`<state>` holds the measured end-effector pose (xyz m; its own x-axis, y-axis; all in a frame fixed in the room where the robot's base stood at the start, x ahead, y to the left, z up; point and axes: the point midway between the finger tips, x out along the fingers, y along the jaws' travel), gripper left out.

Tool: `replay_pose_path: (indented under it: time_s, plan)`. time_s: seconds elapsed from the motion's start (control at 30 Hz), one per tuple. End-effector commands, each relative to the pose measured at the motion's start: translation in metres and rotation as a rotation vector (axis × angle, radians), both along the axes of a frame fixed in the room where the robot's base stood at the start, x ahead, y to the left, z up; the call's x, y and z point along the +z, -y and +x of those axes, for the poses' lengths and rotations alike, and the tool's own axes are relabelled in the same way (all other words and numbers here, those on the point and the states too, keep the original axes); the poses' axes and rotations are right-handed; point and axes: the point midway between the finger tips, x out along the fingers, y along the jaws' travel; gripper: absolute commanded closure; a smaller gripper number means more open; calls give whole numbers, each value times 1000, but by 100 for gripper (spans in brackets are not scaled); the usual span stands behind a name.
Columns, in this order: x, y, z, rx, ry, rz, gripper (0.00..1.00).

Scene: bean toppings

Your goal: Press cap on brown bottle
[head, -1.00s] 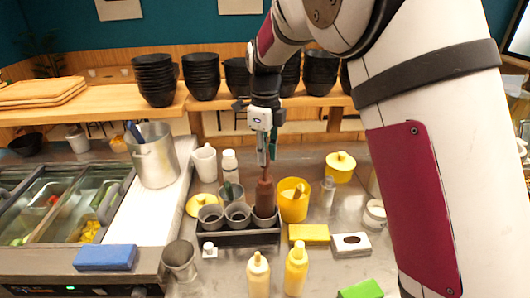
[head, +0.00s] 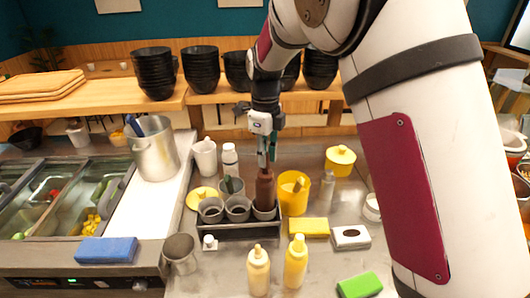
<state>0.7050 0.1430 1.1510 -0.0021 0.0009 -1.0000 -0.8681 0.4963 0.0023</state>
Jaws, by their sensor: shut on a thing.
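The brown bottle (head: 265,192) stands upright in the right-hand slot of a dark caddy (head: 240,231), in the head view. My gripper (head: 267,162) points straight down right above it, fingers close together at the bottle's top. It is shut on the brown cap, which is mostly hidden between the fingers. I cannot tell whether the cap is seated on the bottle's neck. A small white capped object (head: 209,242) sits on the counter in front of the caddy.
A yellow container (head: 294,205) stands close right of the bottle. Grey cups (head: 211,207) fill the caddy's other slots. Two squeeze bottles (head: 296,268) stand in front. Yellow (head: 310,228), blue (head: 106,250) and green (head: 359,286) sponges lie around. A metal pot (head: 152,158) is at left.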

Motion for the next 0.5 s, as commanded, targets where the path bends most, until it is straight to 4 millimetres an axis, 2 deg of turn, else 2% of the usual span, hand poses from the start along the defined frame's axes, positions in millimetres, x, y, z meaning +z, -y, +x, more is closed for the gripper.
replay_pose_path:
  time_s: [0.5]
  plan:
    - [-5,0,0,0,0,0,89]
